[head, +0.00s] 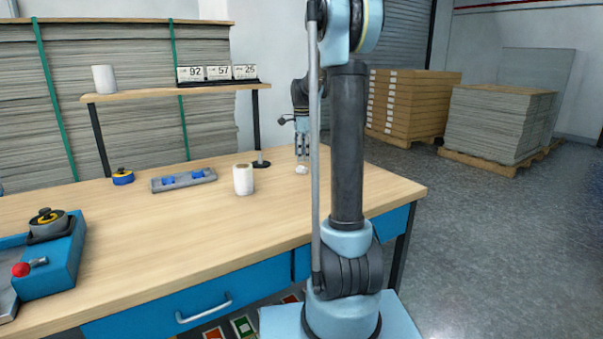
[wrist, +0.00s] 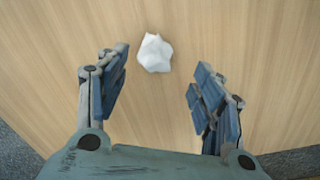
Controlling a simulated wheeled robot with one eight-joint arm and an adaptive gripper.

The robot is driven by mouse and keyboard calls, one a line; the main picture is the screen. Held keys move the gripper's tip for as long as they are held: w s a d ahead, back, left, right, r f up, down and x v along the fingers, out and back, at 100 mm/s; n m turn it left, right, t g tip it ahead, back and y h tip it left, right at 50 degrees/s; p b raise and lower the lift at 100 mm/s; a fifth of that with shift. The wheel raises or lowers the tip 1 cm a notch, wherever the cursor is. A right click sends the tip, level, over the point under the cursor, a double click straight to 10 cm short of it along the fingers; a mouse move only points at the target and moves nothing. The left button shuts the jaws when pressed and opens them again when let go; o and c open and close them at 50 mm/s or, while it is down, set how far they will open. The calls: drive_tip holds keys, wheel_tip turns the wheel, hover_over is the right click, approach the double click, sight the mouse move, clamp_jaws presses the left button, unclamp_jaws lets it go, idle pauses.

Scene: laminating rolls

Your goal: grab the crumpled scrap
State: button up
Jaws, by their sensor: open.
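The crumpled scrap (wrist: 155,53) is a small white lump lying on the wooden tabletop. In the wrist view it sits near the top, between the lines of my two fingers and a little beyond their tips. In the head view the scrap (head: 302,170) shows as a tiny white spot near the table's far right part. My gripper (wrist: 160,85) is open and empty, with blue-padded fingers spread wide. In the head view my gripper (head: 303,157) points down just above the scrap. I cannot tell the exact height gap.
A white roll (head: 243,180) stands on the table (head: 170,230) left of the scrap. A grey tray (head: 183,180) with blue pieces and a blue tape dispenser (head: 123,177) lie further left. A shelf (head: 175,92) rises behind. The tabletop around the scrap is clear.

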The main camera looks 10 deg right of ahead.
sight(302, 169)
drive_tip(key=shift+s+a+f, duration=0.1)
drive_tip(key=shift+s+f, duration=0.05)
drive_tip(key=shift+f, duration=1.2)
drive_tip(key=shift+s+f, duration=0.1)
drive_tip(key=shift+f, duration=1.2)
drive_tip(key=c, duration=0.8)
